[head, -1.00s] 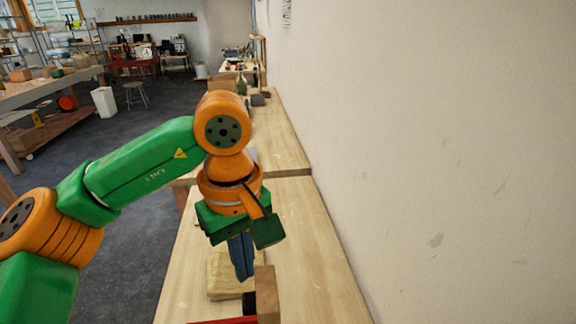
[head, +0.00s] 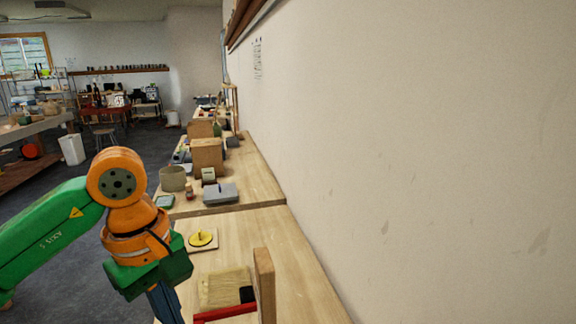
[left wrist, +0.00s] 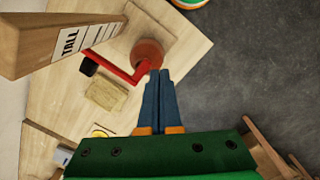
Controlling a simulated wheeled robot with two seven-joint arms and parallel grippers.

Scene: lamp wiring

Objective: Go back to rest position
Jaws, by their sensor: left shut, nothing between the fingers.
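My left gripper (head: 166,304) is at the lower left of the head view, pointing down by the left edge of the wooden bench (head: 310,270). In the left wrist view, its two blue fingers (left wrist: 159,76) are together with nothing between them. My right gripper is in neither view.
On the bench are a tan brush-like block (head: 226,286), a red bar (head: 224,313), an upright wooden board (head: 264,285) and a yellow disc (head: 202,238). The board is marked "TALL" in the wrist view (left wrist: 75,40). A wall (head: 430,150) rises at right; floor is open at left.

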